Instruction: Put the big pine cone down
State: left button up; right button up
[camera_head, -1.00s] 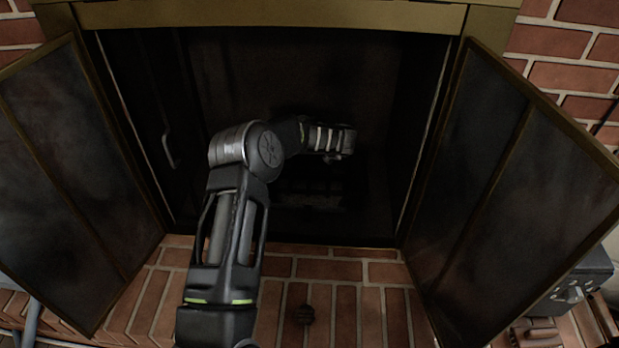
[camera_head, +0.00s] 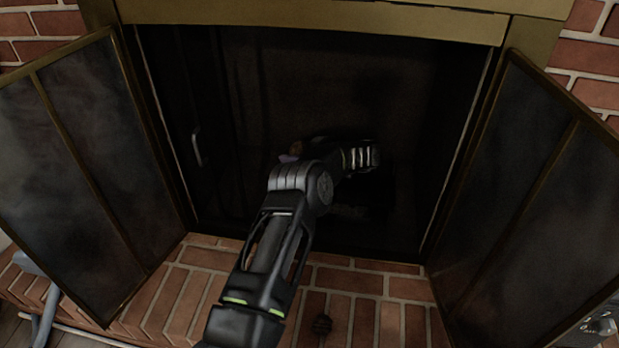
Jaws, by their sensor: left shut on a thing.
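My left arm reaches into the dark fireplace opening. My left gripper (camera_head: 289,157) shows small and dim there, partly hidden behind my own arm. It is shut on a brownish thing that appears to be the big pine cone (camera_head: 297,147), held inside the firebox. Darkness and the arm hide most of its shape, and I cannot tell whether it touches anything below. My right gripper is not in view.
The left glass door (camera_head: 75,170) and right glass door (camera_head: 545,200) stand open on either side of the opening. The brick hearth (camera_head: 175,290) is mostly clear. A brass frame (camera_head: 330,20) crosses above. The firebox floor is too dark to make out.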

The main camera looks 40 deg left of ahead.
pick_arm(q)
jog(key=shift+f, duration=1.05)
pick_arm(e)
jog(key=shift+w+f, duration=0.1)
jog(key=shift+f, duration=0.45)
